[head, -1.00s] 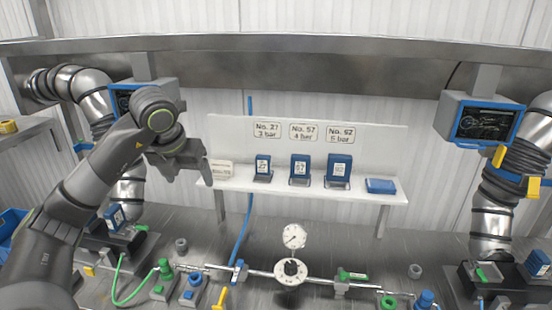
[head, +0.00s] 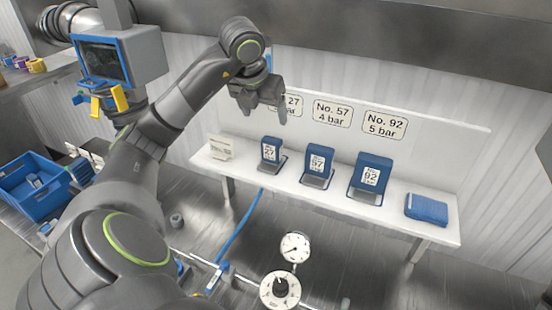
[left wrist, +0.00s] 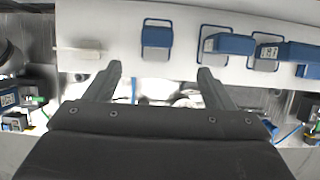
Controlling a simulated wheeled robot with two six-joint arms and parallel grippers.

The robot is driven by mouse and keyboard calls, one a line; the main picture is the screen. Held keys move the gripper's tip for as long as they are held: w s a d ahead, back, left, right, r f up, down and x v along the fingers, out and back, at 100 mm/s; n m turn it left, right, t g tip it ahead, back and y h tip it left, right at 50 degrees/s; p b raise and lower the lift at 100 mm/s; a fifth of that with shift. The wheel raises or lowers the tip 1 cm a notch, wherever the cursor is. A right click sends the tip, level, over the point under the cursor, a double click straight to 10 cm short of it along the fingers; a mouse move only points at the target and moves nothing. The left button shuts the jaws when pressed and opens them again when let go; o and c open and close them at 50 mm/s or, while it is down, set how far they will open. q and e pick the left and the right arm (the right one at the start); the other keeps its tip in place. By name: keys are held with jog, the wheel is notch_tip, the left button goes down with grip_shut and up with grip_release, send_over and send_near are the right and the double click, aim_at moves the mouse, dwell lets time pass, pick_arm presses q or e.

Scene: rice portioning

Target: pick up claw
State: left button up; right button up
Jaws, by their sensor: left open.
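I cannot tell which thing here is the claw. Blue blocks marked 27 (head: 270,150), 57 (head: 319,158) and 92 (head: 370,174) stand in grey holders on a white shelf (head: 330,195). My left gripper (head: 263,112) is open and empty, above the shelf's left part, in front of the No. 27 label (head: 292,103). In the left wrist view my open left gripper (left wrist: 160,72) shows its two fingers apart, with a blue-edged holder (left wrist: 157,38) beyond the gap. My right gripper is in neither view.
A blue flat case (head: 426,208) lies at the shelf's right end, and a small white card (head: 221,148) at its left end. A gauge (head: 295,247) stands below the shelf. A blue bin (head: 32,187) and a screen (head: 101,62) are at left.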

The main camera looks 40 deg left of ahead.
pick_arm(q)
jog(key=b, duration=0.3)
send_near(270, 141)
jog(key=f, duration=0.2)
jog(key=w+f+b, duration=0.2)
jog(key=f, duration=0.1)
jog(key=shift+w+f+b, duration=0.15)
jog(key=shift+w+b, duration=0.1)
jog(key=shift+b, duration=0.05)
jog(key=shift+w+a+f+b, duration=0.1)
jog(key=shift+f+b, duration=0.25)
jog(key=shift+f, duration=0.05)
jog(key=shift+w+a+f+b, duration=0.1)
jog(key=shift+w+f+b, duration=0.05)
jog(key=shift+f+b, duration=0.3)
jog(key=shift+w+f, duration=0.15)
jog(key=shift+a+f+b, duration=0.15)
jog(key=shift+f+b, duration=0.55)
jog(key=shift+b, duration=0.3)
jog(key=shift+w+a+f+p, duration=0.1)
jog(key=shift+p, duration=0.25)
jog(key=shift+p+x, duration=0.65)
jog(key=shift+x, duration=0.5)
jog(key=shift+w+a+f, duration=0.1)
jog(key=shift+w+f, duration=0.05)
jog(key=shift+f, duration=0.35)
jog(key=c, duration=1.4)
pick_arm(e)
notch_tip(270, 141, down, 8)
